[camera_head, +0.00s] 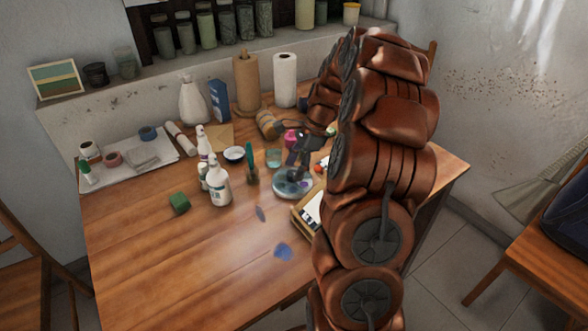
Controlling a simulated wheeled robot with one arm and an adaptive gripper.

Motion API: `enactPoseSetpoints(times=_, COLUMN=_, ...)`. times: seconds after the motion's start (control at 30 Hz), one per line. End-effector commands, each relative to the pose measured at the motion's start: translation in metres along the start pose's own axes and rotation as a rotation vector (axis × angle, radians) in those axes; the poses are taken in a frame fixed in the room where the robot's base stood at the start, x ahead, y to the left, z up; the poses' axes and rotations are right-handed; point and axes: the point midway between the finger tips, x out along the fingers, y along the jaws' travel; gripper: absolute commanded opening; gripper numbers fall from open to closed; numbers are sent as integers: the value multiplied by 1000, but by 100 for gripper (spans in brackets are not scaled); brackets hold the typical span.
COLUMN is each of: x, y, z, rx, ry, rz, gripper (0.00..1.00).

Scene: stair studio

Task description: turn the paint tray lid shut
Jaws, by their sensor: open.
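A round, pale paint tray (284,190) with coloured patches lies on the wooden table, right of the middle. I take it for the paint tray; its lid cannot be made out clearly. My gripper (293,172) is dark and small in this view. It points down over the tray, in front of its far part. It looks open, with nothing seen between its fingers. I cannot tell whether it touches the tray or a lid. My arm hides the table to the right of the tray.
A wooden box (299,221) stands close in front of the tray, partly behind my arm. Paper rolls (285,80) stand behind. The table's front left is mostly clear.

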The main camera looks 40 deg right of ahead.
Motion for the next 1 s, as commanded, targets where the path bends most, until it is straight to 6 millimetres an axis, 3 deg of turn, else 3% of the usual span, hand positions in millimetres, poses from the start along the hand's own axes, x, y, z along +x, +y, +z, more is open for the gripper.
enactPoseSetpoints(times=0.13, x=13, y=1, z=0, rx=0, ry=-1, rz=3, gripper=57)
enactPoseSetpoints(times=0.4, x=15, y=0, z=0, rx=-1, ry=0, rz=0, gripper=57)
enactPoseSetpoints(times=0.9, x=15, y=0, z=0, rx=-1, ry=0, rz=0, gripper=5)
enactPoseSetpoints(times=1.0, x=15, y=0, z=0, rx=-1, ry=0, rz=0, gripper=0)
